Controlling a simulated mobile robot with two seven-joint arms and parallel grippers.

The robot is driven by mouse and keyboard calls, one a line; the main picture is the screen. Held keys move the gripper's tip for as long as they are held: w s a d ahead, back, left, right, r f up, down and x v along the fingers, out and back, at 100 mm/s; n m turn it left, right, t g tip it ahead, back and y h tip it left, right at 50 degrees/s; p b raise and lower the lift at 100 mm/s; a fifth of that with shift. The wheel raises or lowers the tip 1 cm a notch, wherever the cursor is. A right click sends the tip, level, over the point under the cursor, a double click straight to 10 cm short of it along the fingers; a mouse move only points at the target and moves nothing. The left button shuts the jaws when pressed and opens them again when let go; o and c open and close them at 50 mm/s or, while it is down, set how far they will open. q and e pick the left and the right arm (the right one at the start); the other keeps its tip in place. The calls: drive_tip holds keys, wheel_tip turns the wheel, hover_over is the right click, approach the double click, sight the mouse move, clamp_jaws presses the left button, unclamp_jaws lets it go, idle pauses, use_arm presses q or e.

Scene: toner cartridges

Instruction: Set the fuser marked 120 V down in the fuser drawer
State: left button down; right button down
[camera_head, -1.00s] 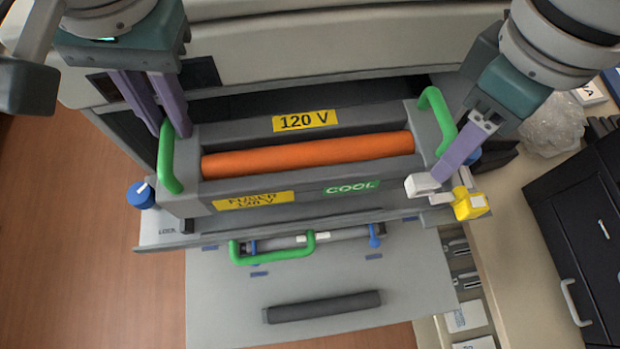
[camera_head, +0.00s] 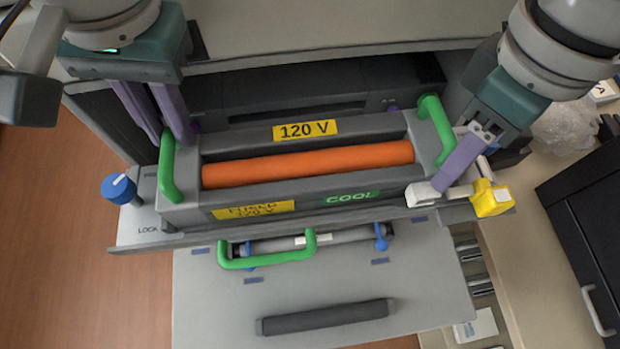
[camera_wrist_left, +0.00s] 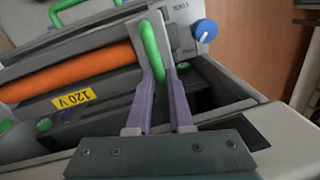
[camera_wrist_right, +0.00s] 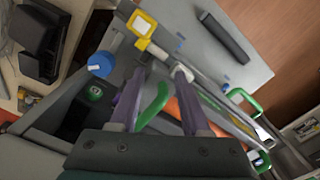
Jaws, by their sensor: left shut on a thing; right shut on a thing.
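The fuser marked 120 V (camera_head: 307,163) is a grey unit with an orange roller, yellow labels, a green COOL label and a green handle at each end. It is level over the fuser drawer (camera_head: 140,233); I cannot tell whether its underside touches. My left gripper (camera_head: 180,138) is shut on the left green handle (camera_head: 166,170), which also shows between its fingers in the left wrist view (camera_wrist_left: 152,52). My right gripper (camera_head: 455,165) is shut on the right green handle (camera_head: 435,125), seen between its fingers in the right wrist view (camera_wrist_right: 153,105). The fuser hides most of the drawer's inside.
A blue knob (camera_head: 118,188) stands at the drawer's left end near LOCK lettering. A yellow-framed part (camera_head: 492,198) is close to my right gripper. A grey panel (camera_head: 215,295) with a dark bar handle lies in front. The dark printer opening (camera_head: 300,85) is behind the fuser.

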use_arm(q)
drive_tip(key=c, duration=1.2)
unclamp_jaws()
drive_tip(key=shift+d+f, duration=0.2)
drive_tip(key=shift+d, duration=0.4)
drive_tip(key=shift+c, duration=0.2)
use_arm(e)
drive_tip(key=c, duration=0.8)
unclamp_jaws()
drive_tip(key=shift+a+f, duration=0.15)
drive_tip(key=shift+a, duration=0.5)
use_arm(q)
drive_tip(key=o, duration=0.4)
drive_tip(key=shift+a, duration=0.1)
use_arm(e)
drive_tip(key=o, duration=0.4)
drive_tip(key=shift+d, duration=0.1)
use_arm(q)
drive_tip(key=shift+a, duration=0.1)
use_arm(e)
drive_tip(key=shift+o, duration=0.2)
drive_tip(key=shift+d, duration=0.1)
use_arm(q)
drive_tip(key=shift+r, duration=0.15)
